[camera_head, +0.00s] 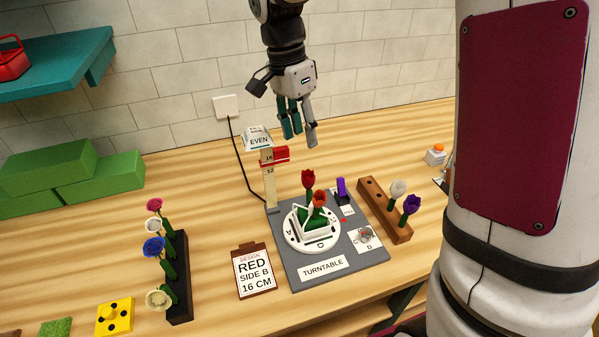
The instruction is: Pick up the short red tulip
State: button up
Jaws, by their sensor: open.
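Two tulips stand in a pot on the white turntable disc (298,236). One is a deep red tulip (308,179), whose head is higher in the picture. The other is an orange-red tulip (319,198), whose head sits lower and in front. I cannot tell for certain which is the short red one, as the stems are partly hidden by green foam and the white pot edges. My gripper (301,140) is open and empty, pointing down, above and behind the turntable, apart from both flowers.
A ruler post (269,185) with a red marker stands behind the turntable. A dark rack (178,290) of several flowers is at left. A wooden rack (386,213) with white and purple tulips is at right. A design sign (256,273) stands in front. Teal shelf (60,75) upper left.

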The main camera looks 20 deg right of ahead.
aim_at(306, 169)
jog(key=f, duration=0.4)
jog(key=f+p, duration=0.1)
jog(key=f, duration=0.1)
jog(key=shift+s+d, duration=0.35)
jog(key=f, duration=0.2)
jog(key=s+f+p, duration=0.1)
jog(key=f, duration=0.1)
jog(key=shift+s+d+f, duration=0.1)
jog(key=shift+f, duration=0.5)
jog(key=c, duration=0.6)
